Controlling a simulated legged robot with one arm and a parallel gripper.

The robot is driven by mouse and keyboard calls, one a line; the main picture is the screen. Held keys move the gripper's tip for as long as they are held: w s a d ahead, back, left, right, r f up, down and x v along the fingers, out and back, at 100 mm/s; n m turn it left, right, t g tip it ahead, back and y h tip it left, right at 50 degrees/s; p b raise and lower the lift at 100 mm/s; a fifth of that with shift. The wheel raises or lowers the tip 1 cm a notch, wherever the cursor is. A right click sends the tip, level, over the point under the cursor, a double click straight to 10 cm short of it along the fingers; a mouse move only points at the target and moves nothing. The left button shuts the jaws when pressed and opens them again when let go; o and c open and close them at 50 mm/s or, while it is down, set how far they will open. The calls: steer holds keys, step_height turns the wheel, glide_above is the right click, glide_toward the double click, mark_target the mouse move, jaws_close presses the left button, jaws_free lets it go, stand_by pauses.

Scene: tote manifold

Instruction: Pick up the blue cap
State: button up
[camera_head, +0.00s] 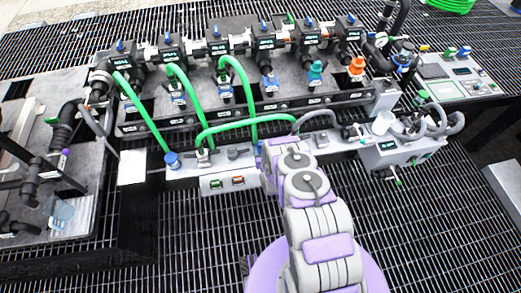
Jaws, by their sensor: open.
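Several blue caps show, and I cannot tell which one the task means. One blue cap (173,160) sits at the left end of the long grey front block, by the lower end of a green hose. Another blue fitting (269,82) is on an outlet of the rear manifold, left of a teal one (315,72). My gripper (270,152) is at the far end of my grey and purple arm, over the middle of the front block. It is open, with its fingertips mostly hidden by my wrist. A small blue patch (258,147) shows just left of it.
Green hoses (236,85) arch from the manifold (215,45) to the front block (190,180). An orange fitting (357,67) is at the manifold's right. The black grating (190,250) in front is clear.

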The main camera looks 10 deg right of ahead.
mark_target(261, 144)
steer(key=shift+b+x, duration=1.1)
steer(key=shift+x, duration=1.25)
steer(key=shift+w+r, duration=0.2)
steer(key=shift+w, duration=0.35)
steer(key=c, duration=1.1)
steer(key=shift+r, duration=0.1)
steer(key=shift+c, duration=0.2)
